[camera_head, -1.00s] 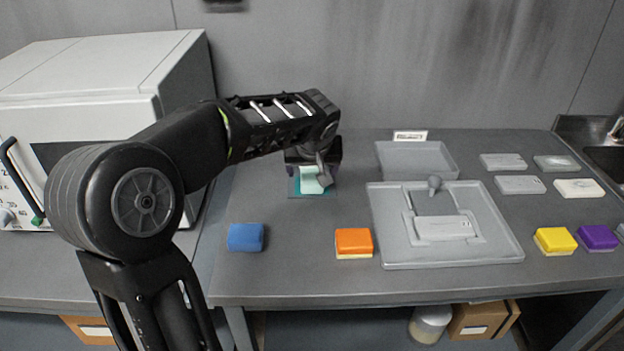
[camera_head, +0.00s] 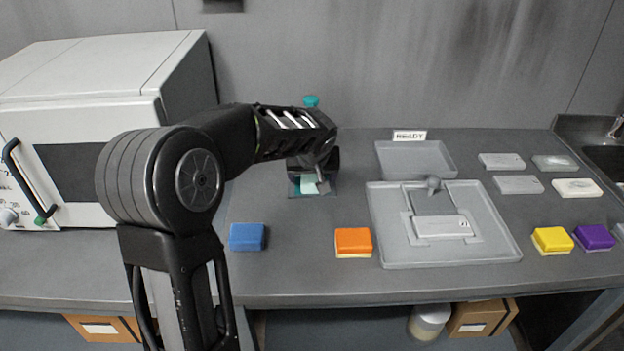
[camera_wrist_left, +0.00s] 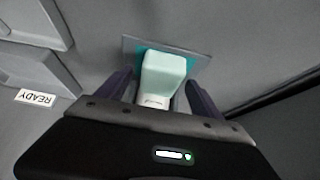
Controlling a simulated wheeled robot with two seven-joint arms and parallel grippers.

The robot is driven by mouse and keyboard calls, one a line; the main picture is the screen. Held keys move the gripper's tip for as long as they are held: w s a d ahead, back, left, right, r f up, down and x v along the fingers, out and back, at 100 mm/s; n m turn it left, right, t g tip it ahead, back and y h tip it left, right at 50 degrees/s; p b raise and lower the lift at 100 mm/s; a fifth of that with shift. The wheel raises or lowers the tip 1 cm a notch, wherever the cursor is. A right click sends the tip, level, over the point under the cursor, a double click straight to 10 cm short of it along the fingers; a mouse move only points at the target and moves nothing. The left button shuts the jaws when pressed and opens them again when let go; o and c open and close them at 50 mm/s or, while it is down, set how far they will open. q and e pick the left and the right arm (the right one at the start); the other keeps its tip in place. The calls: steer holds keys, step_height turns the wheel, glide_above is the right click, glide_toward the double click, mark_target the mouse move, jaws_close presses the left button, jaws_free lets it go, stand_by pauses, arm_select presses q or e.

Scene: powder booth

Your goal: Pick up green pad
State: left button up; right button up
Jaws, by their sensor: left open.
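The green pad (camera_wrist_left: 163,72) shows in the left wrist view as a pale mint-green block with a whitish near end. It sits over a dark square with teal patches (camera_wrist_left: 133,46). In the head view only a small pale part of the pad (camera_head: 309,187) shows, below my left gripper (camera_head: 313,172). My left gripper is open, with one dark finger on each side of the pad in the left wrist view (camera_wrist_left: 158,92). I cannot tell whether the fingers touch it. My right gripper is not in view.
Blue (camera_head: 246,237) and orange (camera_head: 353,242) pads lie in front. Right of them are a grey tray (camera_head: 390,255), yellow (camera_head: 553,240) and purple (camera_head: 595,237) pads. A teal knob (camera_head: 311,101) shows behind my arm. A white machine (camera_head: 100,80) stands left.

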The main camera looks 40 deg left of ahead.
mark_target(312, 177)
arm_select(q)
steer(key=shift+c, duration=0.6)
steer(key=c, duration=1.4)
steer(key=shift+c, duration=0.2)
steer(key=shift+s+d+r+b, duration=0.1)
steer(key=shift+s+r+b, duration=0.05)
steer(key=shift+r+b, duration=0.25)
step_height(312, 177, up, 6)
steer(key=shift+f, duration=0.1)
steer(key=s+d+b, duration=0.4)
steer(key=s+d, duration=0.8)
steer(key=s, duration=0.3)
steer(key=shift+s+r+b, duration=0.2)
steer(key=shift+s+b, duration=0.15)
steer(key=shift+b, duration=0.05)
